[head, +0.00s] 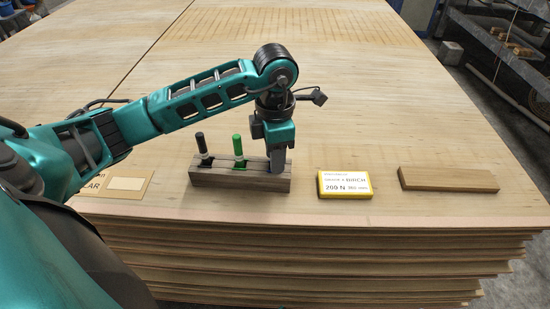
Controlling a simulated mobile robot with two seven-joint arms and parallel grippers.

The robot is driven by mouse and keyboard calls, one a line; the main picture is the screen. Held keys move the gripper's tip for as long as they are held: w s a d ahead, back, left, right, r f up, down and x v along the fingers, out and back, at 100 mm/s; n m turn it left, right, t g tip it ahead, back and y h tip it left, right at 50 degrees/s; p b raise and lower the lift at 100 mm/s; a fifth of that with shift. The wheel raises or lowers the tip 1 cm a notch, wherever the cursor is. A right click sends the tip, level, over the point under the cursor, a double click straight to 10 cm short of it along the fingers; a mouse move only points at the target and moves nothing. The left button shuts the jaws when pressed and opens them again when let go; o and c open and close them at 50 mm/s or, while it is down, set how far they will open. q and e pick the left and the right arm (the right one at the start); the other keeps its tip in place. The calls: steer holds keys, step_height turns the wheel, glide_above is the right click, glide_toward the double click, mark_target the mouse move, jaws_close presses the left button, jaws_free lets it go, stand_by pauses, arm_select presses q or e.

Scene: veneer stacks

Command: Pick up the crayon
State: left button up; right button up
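A wooden holder block (225,182) lies near the front edge of the veneer stack. A black-capped stick (203,150) and a green stick (238,152) stand upright in its slots; either may be a crayon, and I cannot tell which. My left gripper (276,163) points down at the right end of the block, to the right of the green stick and apart from it. Its fingers reach the block's top, and the slot there is hidden behind them. I cannot tell whether they are apart or hold something. My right gripper is not in view.
A yellow-edged card block (344,184) marked "200 N" lies right of the holder. A flat wooden strip (448,179) lies further right. A tan label card (126,184) lies left, partly behind my arm. The veneer stack (400,110) is clear behind them.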

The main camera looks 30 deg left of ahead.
arm_select(q)
jaws_close()
steer(key=shift+r, duration=0.1)
